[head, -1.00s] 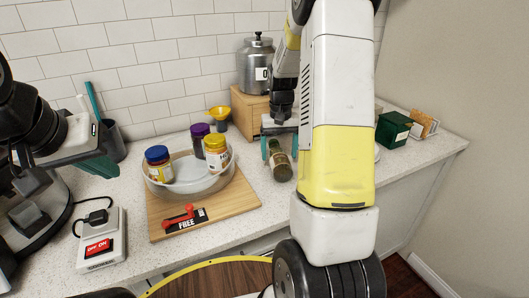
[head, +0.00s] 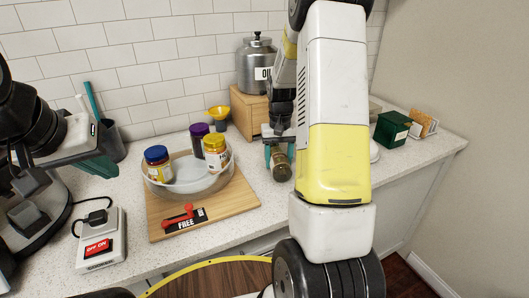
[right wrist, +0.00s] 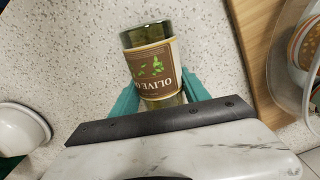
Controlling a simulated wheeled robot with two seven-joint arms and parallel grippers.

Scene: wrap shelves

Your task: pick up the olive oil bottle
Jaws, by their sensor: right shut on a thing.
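The olive oil bottle (head: 280,166) is dark green glass with a brown label, at the right part of the counter in the head view. In the right wrist view the bottle (right wrist: 150,66) lies between the teal fingers, its label reading upside down. My right gripper (right wrist: 158,94) is shut on it, with a finger on each side. In the head view my right gripper (head: 279,153) is partly hidden by my own arm. My left gripper (head: 98,165) is at the left, away from the bottle; its finger gap does not show clearly.
A clear bowl (head: 205,186) with several jars stands on a wooden board (head: 240,198) left of the bottle. A wooden box (head: 241,112) carries a metal oil canister (head: 255,60) behind. A power switch (head: 101,240) sits front left. A green box (head: 392,129) is at the right.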

